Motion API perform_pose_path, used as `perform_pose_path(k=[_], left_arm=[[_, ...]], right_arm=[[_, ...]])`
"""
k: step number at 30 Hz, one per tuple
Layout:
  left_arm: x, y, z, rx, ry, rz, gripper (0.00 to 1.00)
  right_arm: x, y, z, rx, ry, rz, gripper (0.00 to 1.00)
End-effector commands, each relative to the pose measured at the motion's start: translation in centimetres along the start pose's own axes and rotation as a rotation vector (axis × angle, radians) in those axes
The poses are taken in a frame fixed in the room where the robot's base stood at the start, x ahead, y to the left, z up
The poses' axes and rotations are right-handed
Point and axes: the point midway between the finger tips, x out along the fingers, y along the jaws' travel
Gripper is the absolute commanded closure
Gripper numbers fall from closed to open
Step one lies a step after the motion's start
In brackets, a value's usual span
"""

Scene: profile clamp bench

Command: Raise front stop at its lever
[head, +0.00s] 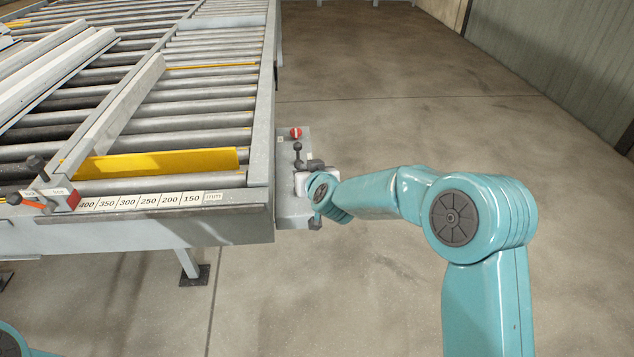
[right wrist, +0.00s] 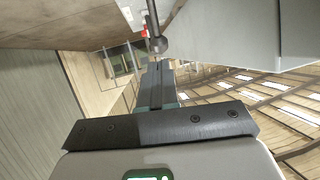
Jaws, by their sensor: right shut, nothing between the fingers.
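A lever with a dark ball knob (head: 297,147) stands on a grey side bracket (head: 287,211) at the right front corner of the roller bench. The knob (right wrist: 157,45) also shows in the right wrist view, just beyond my fingertips. A yellow plate (head: 160,164), which looks like the front stop, lies across the front rollers. My right gripper (head: 314,163) is shut and empty beside the lever, on its near right side. In the right wrist view its fingers (right wrist: 156,72) point at the knob; I cannot tell whether they touch it. My left gripper is out of view.
A millimetre scale (head: 150,201) runs along the bench's front edge. A red and black clamp (head: 62,198) is at the scale's left. Pale metal profiles (head: 55,72) lie on the rollers. Floor to the right is clear.

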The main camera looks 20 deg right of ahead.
Motion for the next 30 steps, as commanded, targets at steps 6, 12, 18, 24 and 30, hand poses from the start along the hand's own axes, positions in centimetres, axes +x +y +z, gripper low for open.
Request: perform_pose_path(k=[6, 12, 18, 24, 30], left_arm=[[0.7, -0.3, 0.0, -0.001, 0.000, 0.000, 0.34], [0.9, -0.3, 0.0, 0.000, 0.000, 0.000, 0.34], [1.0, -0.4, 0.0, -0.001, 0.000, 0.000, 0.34], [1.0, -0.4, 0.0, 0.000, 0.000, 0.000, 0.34], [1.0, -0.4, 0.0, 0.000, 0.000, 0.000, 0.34]], right_arm=[[-3.8, 0.1, -0.5, -0.001, 0.004, -0.002, 1.00], [-7.1, 0.1, -0.8, 0.000, 0.004, -0.001, 1.00], [-8.7, 0.1, -0.8, 0.000, 0.002, -0.001, 1.00], [-9.0, 0.1, -0.8, 0.000, 0.002, -0.001, 1.00], [-9.0, 0.0, -0.8, 0.000, 0.002, -0.001, 1.00]])
